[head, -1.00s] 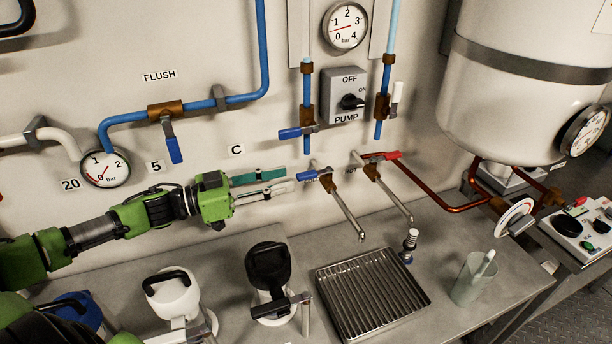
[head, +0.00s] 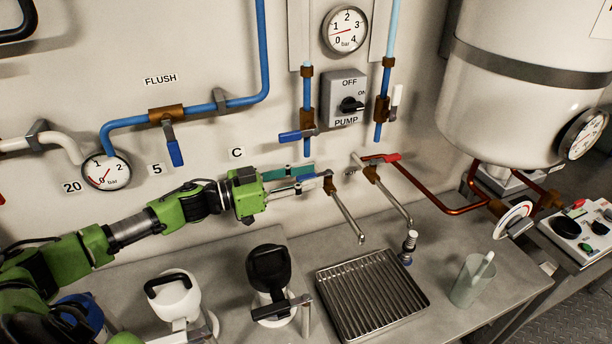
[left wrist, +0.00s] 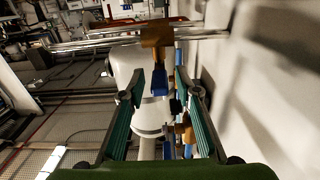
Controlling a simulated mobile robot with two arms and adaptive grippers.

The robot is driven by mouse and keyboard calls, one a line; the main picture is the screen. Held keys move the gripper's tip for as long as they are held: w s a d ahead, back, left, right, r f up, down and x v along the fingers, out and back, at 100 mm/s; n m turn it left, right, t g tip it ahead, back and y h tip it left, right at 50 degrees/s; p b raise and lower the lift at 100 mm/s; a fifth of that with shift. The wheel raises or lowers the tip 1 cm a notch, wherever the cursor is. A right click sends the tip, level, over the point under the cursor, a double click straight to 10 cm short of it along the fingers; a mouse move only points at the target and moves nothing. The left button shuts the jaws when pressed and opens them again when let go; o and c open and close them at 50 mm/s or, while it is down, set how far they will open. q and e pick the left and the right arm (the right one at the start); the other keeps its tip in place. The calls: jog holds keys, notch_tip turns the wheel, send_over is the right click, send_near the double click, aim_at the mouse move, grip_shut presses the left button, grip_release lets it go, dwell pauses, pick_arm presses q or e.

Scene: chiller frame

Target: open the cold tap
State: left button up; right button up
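The cold tap is a brass valve (head: 329,186) with a long metal spout (head: 347,217) and a blue lever handle (left wrist: 160,81) pointing left, toward my gripper. In the head view the fingers largely cover this handle. My left gripper (head: 312,175) reaches in from the left with its two teal-lined fingers apart. In the left wrist view the blue handle lies between the fingertips, with a visible gap on each side. Beside it stands the hot tap, with a red handle (head: 381,157) and its own spout (head: 394,199). My right gripper is not in view.
The pump switch (head: 344,97) and blue-handled pipe valves are on the wall above. Below the taps, a ribbed drip tray (head: 372,294) and a cup (head: 470,282) are on the counter. A black-lidded jug (head: 270,270) stands below my left gripper.

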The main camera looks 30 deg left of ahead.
pick_arm(q)
grip_shut()
jog(key=shift+s+d+r+n+t+y+p, duration=0.2)
jog(key=shift+n+t+y+p, duration=0.25)
jog(key=shift+p, duration=0.4)
jog(key=shift+d+y+p, duration=0.1)
jog(key=shift+y+p, duration=0.15)
jog(key=shift+p, duration=0.05)
jog(key=shift+f+n+t+y, duration=0.1)
jog(key=shift+n+t+y, duration=0.2)
jog(key=shift+n+t, duration=0.05)
grip_release()
